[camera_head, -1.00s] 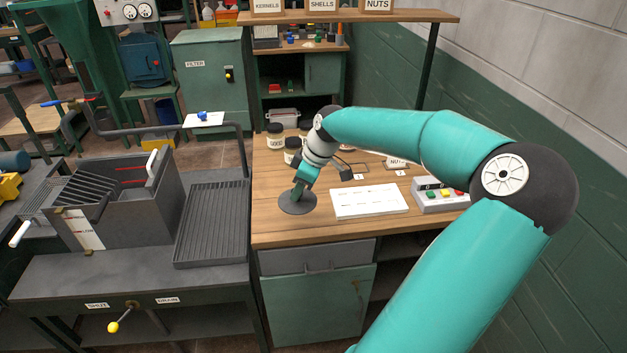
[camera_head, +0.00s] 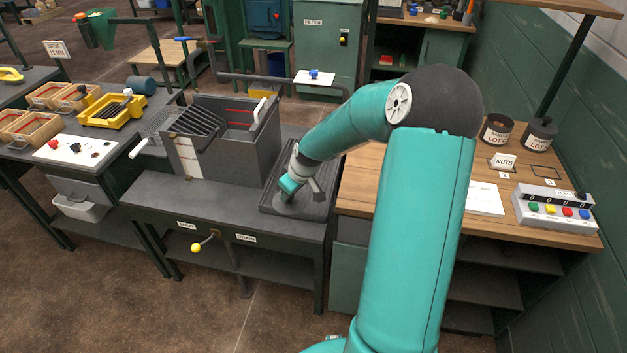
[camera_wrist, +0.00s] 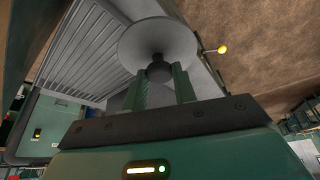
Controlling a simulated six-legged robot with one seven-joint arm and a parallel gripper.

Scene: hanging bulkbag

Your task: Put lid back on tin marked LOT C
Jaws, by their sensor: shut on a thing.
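My gripper (camera_head: 288,190) is over the grooved tray of the dark bench. In the wrist view my gripper (camera_wrist: 160,80) has its two green fingers shut on the dark knob of a round grey lid (camera_wrist: 135,42). In the head view the lid is hard to tell from the tray under my gripper. Two dark tins with white LOT labels stand at the back of the wooden bench, far right of my gripper. The left tin (camera_head: 496,133) looks open at the top. The right tin (camera_head: 539,137) has a lid with a knob. Their lot letters are too small to read surely.
The grooved tray (camera_head: 318,205) adjoins a grey slotted hopper (camera_head: 225,150). The wooden bench (camera_head: 520,232) carries a NUTS card (camera_head: 503,161), a white sheet (camera_head: 484,199) and a button box (camera_head: 553,208). A shelf post (camera_head: 565,70) rises behind the tins.

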